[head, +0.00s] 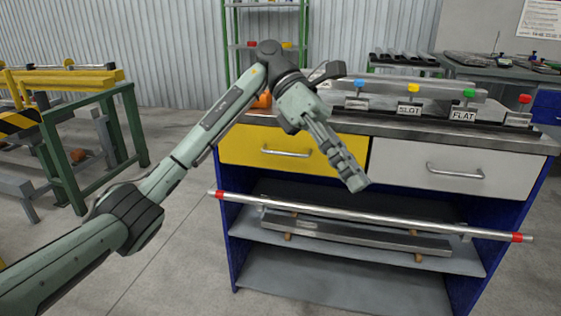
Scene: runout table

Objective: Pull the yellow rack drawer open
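The yellow drawer (240,147) is at the left of the blue cabinet's front, below the worktop. Its front looks flush with the cabinet, so it looks shut. A silver bar handle (287,153) runs across the drawer's middle. My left gripper (354,180) points down and to the right, in front of the drawer's right end, with its tips beyond the handle's right end. It hides part of the drawer's right edge. The gripper shows edge-on, so I cannot tell whether its fingers are open or shut. I see nothing held in it. My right gripper is out of view.
A white drawer (408,170) with its own handle is to the right. Below, a long metal bar with red ends (480,232) sticks out past both cabinet sides. The worktop carries metal profiles and labels marked SLOT and FLAT.

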